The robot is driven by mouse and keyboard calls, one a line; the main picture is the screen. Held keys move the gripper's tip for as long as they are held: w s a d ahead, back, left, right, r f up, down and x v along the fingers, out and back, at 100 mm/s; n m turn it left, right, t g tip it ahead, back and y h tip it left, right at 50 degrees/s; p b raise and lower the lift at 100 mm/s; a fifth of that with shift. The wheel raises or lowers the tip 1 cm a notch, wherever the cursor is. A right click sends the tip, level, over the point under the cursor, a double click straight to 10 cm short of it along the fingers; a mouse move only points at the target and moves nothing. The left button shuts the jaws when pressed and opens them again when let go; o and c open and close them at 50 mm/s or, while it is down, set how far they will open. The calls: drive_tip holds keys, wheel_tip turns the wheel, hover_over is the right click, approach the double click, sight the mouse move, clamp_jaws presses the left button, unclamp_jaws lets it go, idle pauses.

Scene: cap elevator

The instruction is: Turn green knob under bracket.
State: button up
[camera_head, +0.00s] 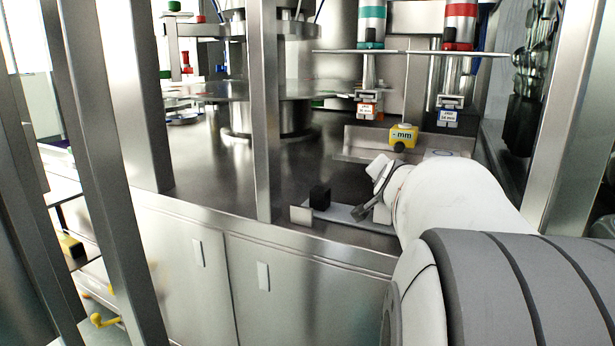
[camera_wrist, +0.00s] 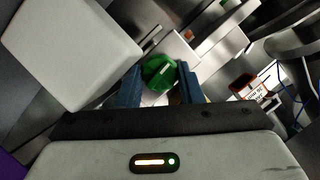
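In the wrist view, a green knob (camera_wrist: 159,72) with a pale line across its face lies between the two blue fingers of my gripper (camera_wrist: 161,68). The fingers stand apart, one on each side of the knob, very close to its edges. I cannot tell whether they press on it. In the head view, my gripper (camera_head: 364,207) is partly visible at the end of my white arm, low over the metal worktop. I cannot make out the knob there. I cannot tell which metal part is the bracket.
A small black block (camera_head: 320,197) stands on a metal plate left of my gripper. A yellow block marked "mm" (camera_head: 403,137) is behind it. Teal-banded (camera_head: 371,24) and red-banded (camera_head: 460,26) cylinders rise above. A steel post (camera_head: 264,110) stands left of the arm.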

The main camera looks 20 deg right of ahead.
drive_tip(key=o, duration=0.5)
drive_tip(key=shift+c, duration=0.2)
drive_tip(key=p+v, duration=0.1)
drive_tip(key=v, duration=0.2)
drive_tip(key=p+v, duration=0.2)
drive_tip(key=v, duration=0.1)
drive_tip(key=shift+s+a+r, duration=0.15)
drive_tip(key=shift+s+r, duration=0.1)
drive_tip(key=shift+r, duration=0.1)
drive_tip(key=shift+s+a+p, duration=0.35)
drive_tip(key=shift+s, duration=0.1)
drive_tip(key=shift+a, duration=0.1)
